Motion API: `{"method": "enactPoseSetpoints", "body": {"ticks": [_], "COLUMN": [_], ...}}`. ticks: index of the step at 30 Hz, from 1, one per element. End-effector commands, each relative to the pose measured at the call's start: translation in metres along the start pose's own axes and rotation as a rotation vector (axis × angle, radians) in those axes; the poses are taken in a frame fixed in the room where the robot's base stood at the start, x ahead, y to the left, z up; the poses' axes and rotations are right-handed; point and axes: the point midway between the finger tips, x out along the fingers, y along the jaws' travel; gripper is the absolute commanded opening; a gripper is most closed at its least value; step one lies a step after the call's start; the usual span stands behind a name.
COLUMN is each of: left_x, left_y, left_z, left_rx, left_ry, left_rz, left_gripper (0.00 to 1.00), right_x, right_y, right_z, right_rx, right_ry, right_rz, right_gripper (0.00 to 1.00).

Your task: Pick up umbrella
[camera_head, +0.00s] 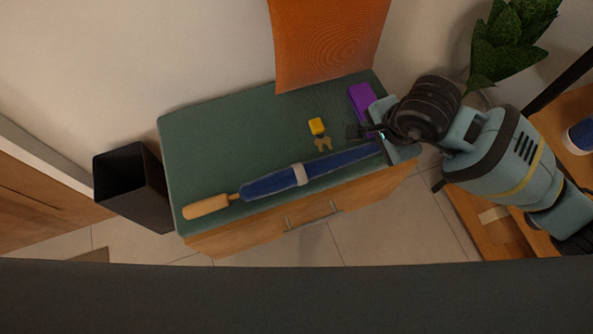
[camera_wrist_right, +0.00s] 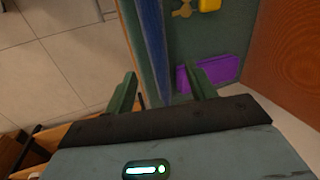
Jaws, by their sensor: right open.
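A folded blue umbrella (camera_head: 340,163) with a light strap and a wooden handle lies along the front edge of the green-topped cabinet (camera_head: 225,140), handle at the left. My right gripper (camera_head: 369,142) is over the umbrella's right end. In the right wrist view, the open fingers of my right gripper (camera_wrist_right: 161,88) stand on either side of the blue umbrella (camera_wrist_right: 153,45), with a gap showing around it. I cannot tell whether they touch it. My left gripper is not in view.
A yellow key-like item (camera_head: 318,128) and a purple box (camera_head: 362,97) lie on the cabinet top behind the umbrella. An orange panel (camera_head: 328,45) stands at the back. A black bin (camera_head: 132,185) is left of the cabinet, a plant (camera_head: 510,40) at the upper right.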

Motion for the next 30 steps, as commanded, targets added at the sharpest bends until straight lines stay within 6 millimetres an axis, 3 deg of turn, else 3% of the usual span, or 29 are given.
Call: {"method": "enactPoseSetpoints", "body": {"ticks": [8, 16, 25, 30], "left_x": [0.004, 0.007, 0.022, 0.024], "left_y": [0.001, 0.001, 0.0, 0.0], "left_z": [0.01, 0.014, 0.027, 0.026], "left_rx": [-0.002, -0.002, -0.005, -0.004], "left_ry": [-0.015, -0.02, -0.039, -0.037], "left_rz": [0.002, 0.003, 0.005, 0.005], "left_gripper": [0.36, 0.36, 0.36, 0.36], "right_x": [0.025, 0.033, 0.073, 0.079], "right_y": [0.001, 0.002, 0.005, 0.004], "right_z": [0.001, 0.001, -0.001, -0.002], "right_rx": [0.002, 0.003, 0.003, 0.002], "right_ry": [-0.004, -0.005, -0.007, -0.005], "right_rz": [0.002, 0.002, 0.004, 0.001], "right_gripper": [0.56, 0.56, 0.56, 0.56]}}
